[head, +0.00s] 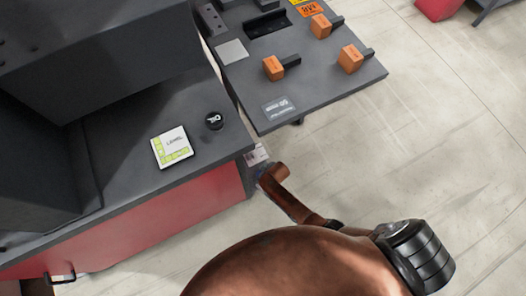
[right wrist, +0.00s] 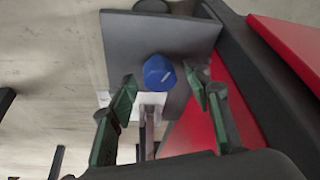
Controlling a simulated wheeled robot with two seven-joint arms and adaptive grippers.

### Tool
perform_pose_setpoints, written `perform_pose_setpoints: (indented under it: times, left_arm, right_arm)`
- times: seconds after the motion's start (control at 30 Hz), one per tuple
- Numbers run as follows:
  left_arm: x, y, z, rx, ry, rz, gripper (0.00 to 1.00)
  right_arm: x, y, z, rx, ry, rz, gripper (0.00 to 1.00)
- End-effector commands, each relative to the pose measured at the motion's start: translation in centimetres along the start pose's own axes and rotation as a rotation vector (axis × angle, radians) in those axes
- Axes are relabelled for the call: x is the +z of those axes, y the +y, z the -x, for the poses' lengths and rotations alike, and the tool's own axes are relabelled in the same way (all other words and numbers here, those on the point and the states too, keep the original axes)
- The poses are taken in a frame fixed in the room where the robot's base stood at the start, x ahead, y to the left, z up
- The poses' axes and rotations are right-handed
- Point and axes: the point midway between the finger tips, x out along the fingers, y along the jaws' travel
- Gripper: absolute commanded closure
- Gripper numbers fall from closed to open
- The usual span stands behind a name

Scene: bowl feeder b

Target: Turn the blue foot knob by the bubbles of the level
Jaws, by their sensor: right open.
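My left gripper is not in view.
A grey side shelf (head: 325,90) carries several orange blocks with black parts. The red machine panel (right wrist: 205,95) is close to my right gripper. Pale floor (head: 440,150) lies open to the right.

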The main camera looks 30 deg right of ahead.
Motion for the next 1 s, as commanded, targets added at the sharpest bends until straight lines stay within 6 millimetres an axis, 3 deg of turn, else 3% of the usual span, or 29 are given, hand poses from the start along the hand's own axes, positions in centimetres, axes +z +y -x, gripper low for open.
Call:
perform_pose_setpoints:
  times: [0.17, 0.7, 1.0]
  left_arm:
    - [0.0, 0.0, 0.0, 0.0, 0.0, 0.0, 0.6]
    - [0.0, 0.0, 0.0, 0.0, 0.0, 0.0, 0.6]
    - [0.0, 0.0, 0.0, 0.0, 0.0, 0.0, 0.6]
  right_arm:
    - [0.0, 0.0, 1.5, 0.001, 0.002, 0.0, 0.54]
    - [0.0, 0.1, 10.3, 0.001, 0.001, 0.0, 0.54]
    - [0.1, 0.1, 11.8, 0.001, -0.002, 0.0, 0.54]
